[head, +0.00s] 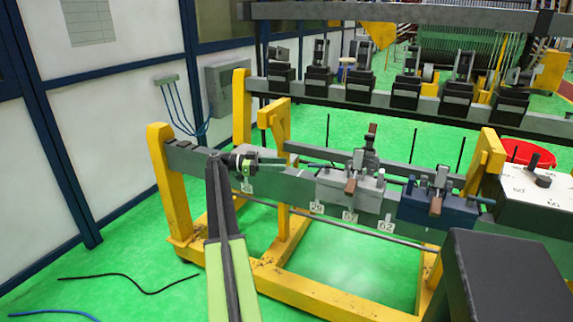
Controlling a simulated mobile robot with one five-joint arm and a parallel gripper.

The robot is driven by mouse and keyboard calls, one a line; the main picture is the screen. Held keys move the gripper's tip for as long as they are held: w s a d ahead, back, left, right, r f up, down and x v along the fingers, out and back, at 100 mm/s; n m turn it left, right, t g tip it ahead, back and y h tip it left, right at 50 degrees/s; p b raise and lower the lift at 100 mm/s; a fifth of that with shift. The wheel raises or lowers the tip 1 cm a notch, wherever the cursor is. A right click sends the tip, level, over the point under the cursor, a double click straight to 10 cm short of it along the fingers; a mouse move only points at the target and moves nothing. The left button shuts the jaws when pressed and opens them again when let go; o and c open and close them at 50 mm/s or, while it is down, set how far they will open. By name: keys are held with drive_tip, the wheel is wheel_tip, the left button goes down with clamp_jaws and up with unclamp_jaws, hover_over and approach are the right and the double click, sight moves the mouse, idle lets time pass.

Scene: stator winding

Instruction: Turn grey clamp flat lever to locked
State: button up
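A grey clamp (366,190) sits on the rail of the yellow frame, right of centre. One of its levers stands up, with a brown grip (373,129) at the top. A second brown grip (350,187) shows low at its front; I cannot tell which of these is the flat lever or its exact angle. My gripper (281,161) is at the left part of the rail, pointing right, apart from this clamp. Its fingers are too small to tell open from shut. Another light grey block (262,152) is partly hidden behind my gripper.
A blue clamp (437,208) with a brown-tipped lever sits right of the grey one. Number tags hang below. A yellow post (169,185) bounds the left end. A dark box (510,275) fills the lower right. Green floor (110,265) is mostly clear at left.

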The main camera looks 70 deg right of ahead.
drive_tip(key=shift+w, duration=0.4)
drive_tip(key=shift+c, duration=0.5)
drive_tip(key=shift+w+n, duration=0.1)
drive_tip(key=shift+n, duration=0.2)
drive_tip(key=shift+c, duration=1.3)
drive_tip(key=n+t+h, duration=0.8)
drive_tip(key=n+h, duration=0.3)
drive_tip(key=n, duration=1.5)
approach(311, 167)
drive_tip(key=x, duration=1.1)
drive_tip(key=shift+d, duration=0.15)
